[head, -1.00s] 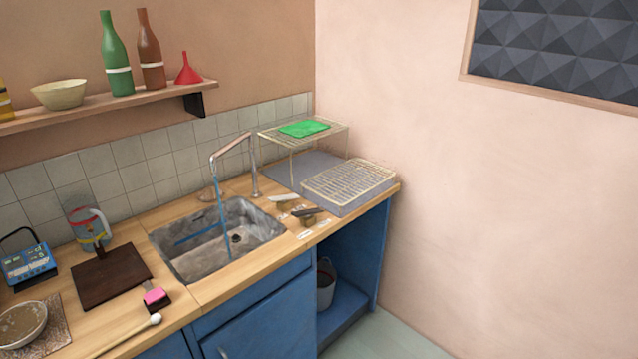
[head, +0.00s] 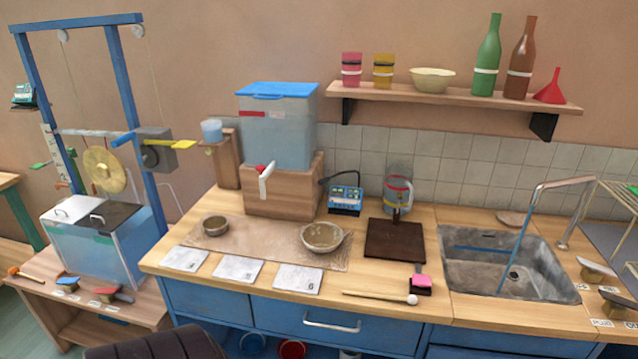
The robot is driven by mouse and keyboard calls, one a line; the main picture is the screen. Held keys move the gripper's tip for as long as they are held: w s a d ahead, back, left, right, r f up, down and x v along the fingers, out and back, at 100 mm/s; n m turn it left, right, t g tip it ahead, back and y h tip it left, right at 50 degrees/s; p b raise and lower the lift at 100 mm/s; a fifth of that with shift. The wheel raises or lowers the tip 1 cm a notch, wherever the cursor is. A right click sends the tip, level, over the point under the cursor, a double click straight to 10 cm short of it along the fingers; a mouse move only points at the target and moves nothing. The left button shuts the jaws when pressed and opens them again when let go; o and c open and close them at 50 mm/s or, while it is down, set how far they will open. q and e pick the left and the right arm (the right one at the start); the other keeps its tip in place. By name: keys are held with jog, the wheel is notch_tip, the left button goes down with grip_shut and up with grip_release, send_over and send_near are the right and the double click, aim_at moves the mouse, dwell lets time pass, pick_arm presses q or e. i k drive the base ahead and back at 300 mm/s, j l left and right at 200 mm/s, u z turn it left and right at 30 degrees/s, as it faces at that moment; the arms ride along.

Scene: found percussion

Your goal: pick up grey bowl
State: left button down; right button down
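Two bowls stand on a brown mat (head: 265,242) on the wooden counter. The smaller bowl (head: 215,226) is grey-brown and stands at the mat's left end. The larger bowl (head: 322,238) is grey-beige with a pale rim and stands near the mat's right end. I cannot tell for sure which of them is the grey bowl. Both are upright with nothing touching them from above. Neither of my grippers shows in the head view.
Three pale tiles (head: 238,270) lie along the counter's front edge. A clear tank (head: 278,135) on a wooden block stands behind the bowls. A dark board (head: 394,241), a mallet (head: 380,297) and the sink (head: 470,262) are to the right. A dark seat-like thing (head: 155,346) is at the bottom.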

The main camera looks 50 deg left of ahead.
aim_at(321, 237)
jog(key=u, duration=1.65)
